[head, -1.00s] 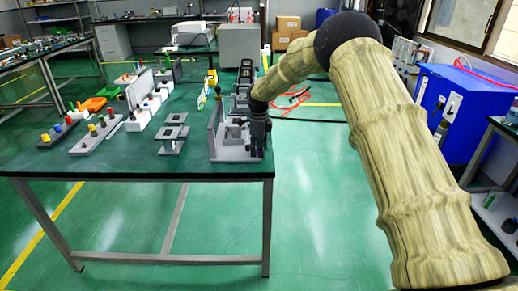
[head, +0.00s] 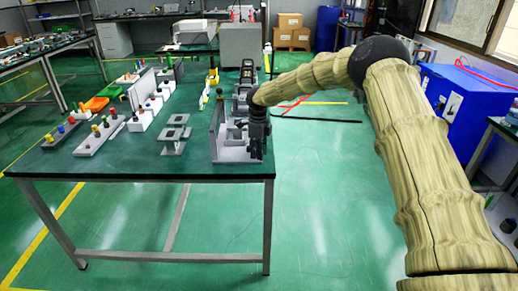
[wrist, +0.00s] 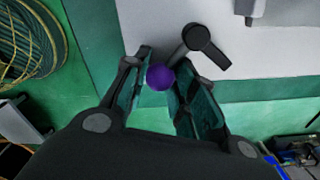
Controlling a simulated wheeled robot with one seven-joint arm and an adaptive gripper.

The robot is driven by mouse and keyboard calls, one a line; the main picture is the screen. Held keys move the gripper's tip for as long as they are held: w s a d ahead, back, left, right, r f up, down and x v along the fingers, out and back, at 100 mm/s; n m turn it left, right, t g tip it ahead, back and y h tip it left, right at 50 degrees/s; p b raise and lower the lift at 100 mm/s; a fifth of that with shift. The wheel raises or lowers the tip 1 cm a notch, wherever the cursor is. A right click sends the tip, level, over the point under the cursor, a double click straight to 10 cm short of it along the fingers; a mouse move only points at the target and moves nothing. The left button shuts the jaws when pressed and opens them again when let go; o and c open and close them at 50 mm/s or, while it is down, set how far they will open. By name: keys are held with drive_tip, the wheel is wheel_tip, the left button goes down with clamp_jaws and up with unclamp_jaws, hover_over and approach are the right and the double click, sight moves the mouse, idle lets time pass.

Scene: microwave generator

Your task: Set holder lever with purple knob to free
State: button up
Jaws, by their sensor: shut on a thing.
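The round purple knob (wrist: 160,77) shows in the wrist view between the fingertips of my gripper (wrist: 158,80). The fingers are closed in on it from both sides. A short dark rod leads up from the knob to a black lever part (wrist: 207,46) on a pale grey plate (wrist: 270,50). In the head view my gripper (head: 257,152) points down at the right edge of the table, beside the grey holder fixture (head: 222,145). The knob is too small or hidden to make out there.
The green table (head: 100,165) carries a small grey stand (head: 173,138) and rows of coloured-knob blocks (head: 97,135) left of the fixture. Open floor (head: 330,200) lies to the right of the table. A blue cabinet (head: 455,105) stands farther right.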

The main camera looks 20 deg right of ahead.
drive_tip(key=shift+d+f, duration=0.1)
drive_tip(key=shift+d, duration=0.15)
drive_tip(key=o, duration=1.1)
drive_tip(key=shift+d, duration=0.1)
drive_tip(key=shift+c, duration=0.2)
drive_tip(key=shift+w, duration=0.1)
wheel_tip(320, 180, up, 12)
